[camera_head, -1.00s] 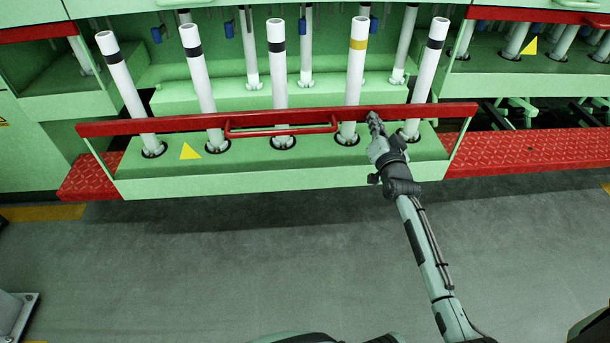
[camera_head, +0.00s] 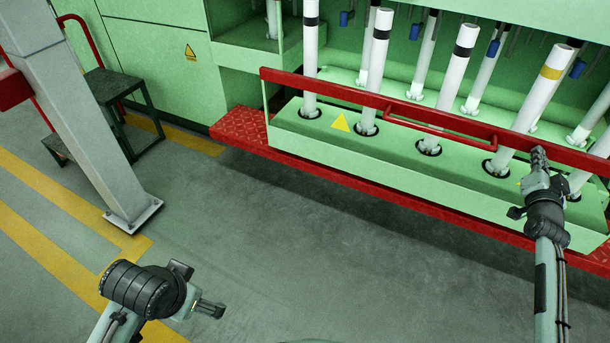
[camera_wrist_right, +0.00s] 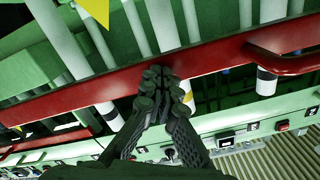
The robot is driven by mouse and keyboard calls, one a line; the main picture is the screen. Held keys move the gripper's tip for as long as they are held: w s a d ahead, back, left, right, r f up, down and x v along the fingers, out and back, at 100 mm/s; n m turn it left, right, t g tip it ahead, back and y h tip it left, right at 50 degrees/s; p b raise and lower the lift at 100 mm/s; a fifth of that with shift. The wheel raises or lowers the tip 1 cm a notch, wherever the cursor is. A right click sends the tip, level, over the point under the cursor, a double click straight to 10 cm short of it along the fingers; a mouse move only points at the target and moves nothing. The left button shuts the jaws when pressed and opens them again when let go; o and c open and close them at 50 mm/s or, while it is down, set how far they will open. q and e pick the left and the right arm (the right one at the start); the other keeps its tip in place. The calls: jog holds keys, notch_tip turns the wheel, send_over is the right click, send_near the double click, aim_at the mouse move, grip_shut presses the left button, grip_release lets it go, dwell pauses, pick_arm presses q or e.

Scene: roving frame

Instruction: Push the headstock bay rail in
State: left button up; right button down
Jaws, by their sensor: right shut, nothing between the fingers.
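The headstock bay rail is a long red bar (camera_head: 375,103) with a red handle (camera_head: 430,127), running across the front of a green bay (camera_head: 400,160) that carries white spindle tubes. The bay stands out over the red tread plate. My right gripper (camera_head: 539,158) is shut and empty, its tips at the rail to the right of the handle. In the right wrist view the shut fingertips (camera_wrist_right: 160,80) overlap the red rail (camera_wrist_right: 215,58); whether they touch cannot be told. My left gripper (camera_head: 208,308) is low at the left, far from the rail; its finger opening is unclear.
A grey post (camera_head: 90,110) and a dark step stand (camera_head: 110,95) are at the left. Red tread plate (camera_head: 240,130) runs along the machine's foot. The grey floor (camera_head: 300,250) in front is clear, with yellow lines at the left.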

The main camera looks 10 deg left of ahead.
dwell(0.3)
jog(key=shift+b+x, duration=2.05)
jog(key=shift+x, duration=0.85)
jog(key=b+x, duration=0.8)
jog(key=shift+w, duration=0.15)
jog(key=shift+r, duration=0.1)
